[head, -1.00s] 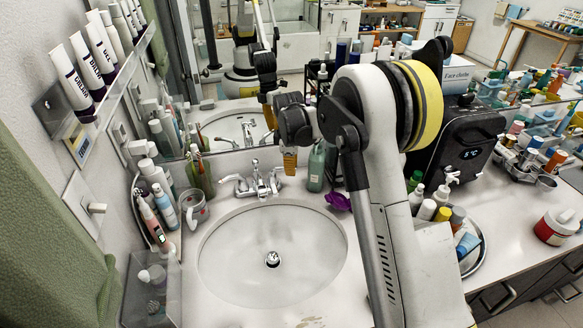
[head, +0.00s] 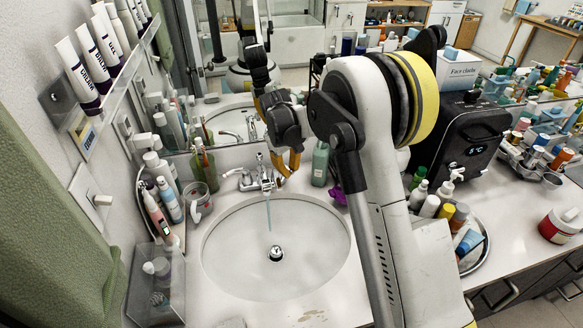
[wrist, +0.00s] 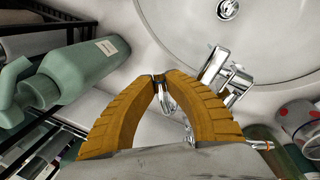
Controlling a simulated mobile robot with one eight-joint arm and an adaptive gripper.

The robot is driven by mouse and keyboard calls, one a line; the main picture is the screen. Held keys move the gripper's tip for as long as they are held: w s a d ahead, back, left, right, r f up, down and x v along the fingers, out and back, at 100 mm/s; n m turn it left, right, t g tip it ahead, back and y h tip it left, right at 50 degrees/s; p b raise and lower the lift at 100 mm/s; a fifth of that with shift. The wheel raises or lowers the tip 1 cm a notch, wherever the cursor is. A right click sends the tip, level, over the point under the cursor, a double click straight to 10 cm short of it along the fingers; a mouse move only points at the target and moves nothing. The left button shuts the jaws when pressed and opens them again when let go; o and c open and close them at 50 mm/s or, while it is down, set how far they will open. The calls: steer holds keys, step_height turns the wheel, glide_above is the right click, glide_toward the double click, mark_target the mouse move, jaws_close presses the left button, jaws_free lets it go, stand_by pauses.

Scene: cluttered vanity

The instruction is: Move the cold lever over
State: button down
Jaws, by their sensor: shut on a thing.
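The chrome faucet (head: 258,180) stands behind the sink, with its left lever (head: 232,173) in plain view. Water (head: 269,215) runs from the spout into the basin. My gripper (head: 286,172) is at the right side of the faucet, where the right lever, the cold lever, is mostly hidden behind it. In the wrist view my orange fingers (wrist: 159,78) meet at the tips, closed around the shiny metal cold lever (wrist: 165,99). The faucet body (wrist: 226,78) is just right of the fingers there.
The white sink basin (head: 220,245) lies in front of the faucet. A green bottle (head: 320,163) and a purple item (head: 338,196) stand close on the right. A clear cup (head: 197,200) and bottles are on the left. In the wrist view the green bottle (wrist: 85,72) is left of my fingers.

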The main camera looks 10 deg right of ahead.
steer(key=shift+s+a+m, duration=0.1)
steer(key=shift+a+m, duration=0.05)
steer(key=shift+m, duration=0.15)
steer(key=c, duration=1.4)
jaws_free()
